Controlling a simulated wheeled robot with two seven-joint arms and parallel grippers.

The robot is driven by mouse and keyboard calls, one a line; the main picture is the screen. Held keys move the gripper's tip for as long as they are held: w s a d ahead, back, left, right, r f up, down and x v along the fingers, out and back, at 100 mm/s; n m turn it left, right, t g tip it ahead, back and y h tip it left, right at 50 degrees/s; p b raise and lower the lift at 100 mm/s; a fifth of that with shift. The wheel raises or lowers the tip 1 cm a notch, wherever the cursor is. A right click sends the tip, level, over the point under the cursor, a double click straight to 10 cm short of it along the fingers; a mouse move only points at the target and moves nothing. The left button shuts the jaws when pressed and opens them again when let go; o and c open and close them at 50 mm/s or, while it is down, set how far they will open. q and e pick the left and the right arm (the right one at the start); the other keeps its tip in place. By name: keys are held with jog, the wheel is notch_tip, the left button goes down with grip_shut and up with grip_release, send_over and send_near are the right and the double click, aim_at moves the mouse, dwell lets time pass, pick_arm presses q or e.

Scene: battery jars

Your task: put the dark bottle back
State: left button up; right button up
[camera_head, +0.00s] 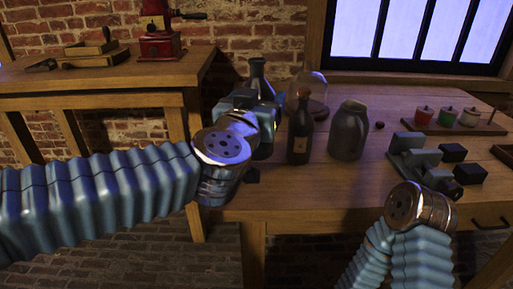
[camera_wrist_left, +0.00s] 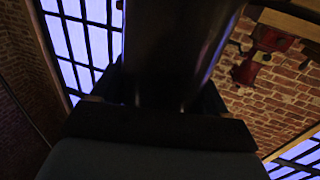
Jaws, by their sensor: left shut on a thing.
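My left gripper (camera_head: 262,108) is shut on a dark bottle (camera_head: 257,72) at the left end of the workbench. The bottle's neck shows above the gripper and part of its body below; the gripper hides the middle. In the left wrist view the dark bottle (camera_wrist_left: 178,45) fills the space between the fingers. I cannot tell whether its base touches the table. Another dark bottle (camera_head: 300,138), with a small label, stands upright just to the right. My right gripper (camera_head: 462,163) is over the right part of the bench, its dark fingers apart and nothing seen between them.
A grey jug (camera_head: 348,132) stands right of the labelled bottle, and a glass dome (camera_head: 307,92) stands behind. A wooden rack (camera_head: 482,127) at the back right holds red, green and pale jars. The workbench (camera_head: 310,185) is clear in front. A side table (camera_head: 100,78) bears a red grinder (camera_head: 160,45).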

pick_arm(q)
jog(key=w+a+f+b, duration=0.1)
jog(key=w+f+b, duration=0.5)
jog(key=w+f, duration=0.6)
jog(key=shift+w+f+b, duration=0.3)
jog(key=shift+w+f, duration=0.05)
jog(key=shift+w, duration=0.45)
jog(key=shift+f, duration=0.1)
jog(key=o, duration=1.4)
jog(key=shift+f, duration=0.1)
jog(key=shift+c, duration=0.2)
jog(key=v, duration=1.2)
